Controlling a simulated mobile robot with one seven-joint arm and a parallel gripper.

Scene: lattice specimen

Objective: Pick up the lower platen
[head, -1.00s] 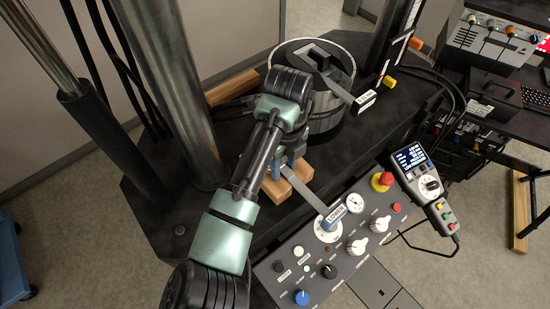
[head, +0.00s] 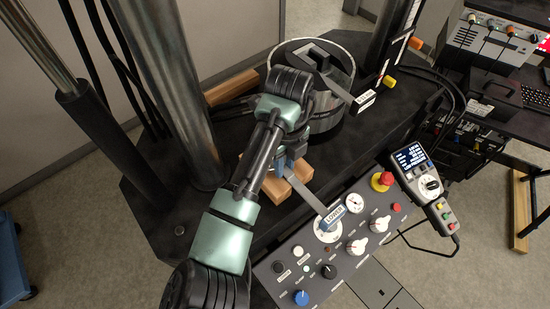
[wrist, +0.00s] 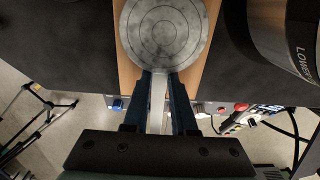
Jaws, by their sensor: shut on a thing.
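The lower platen is a round grey disc with concentric rings (wrist: 165,32) and a flat metal handle strip. In the wrist view the disc lies over wood, touching it or just above; I cannot tell which. In the head view its handle (head: 308,196) runs toward the control panel and ends in a tag reading LOWER (head: 335,214). The disc is hidden there by my arm. My gripper (wrist: 160,74) is shut on the handle strip close to the disc's edge; its blue fingers (head: 288,162) also show in the head view.
Wooden blocks (head: 302,169) sit under the gripper area. A large metal cylinder (head: 326,118) with another tagged strip stands just behind. A steel column (head: 190,130) rises at the left. The control panel (head: 330,255) with knobs and a red button lies in front.

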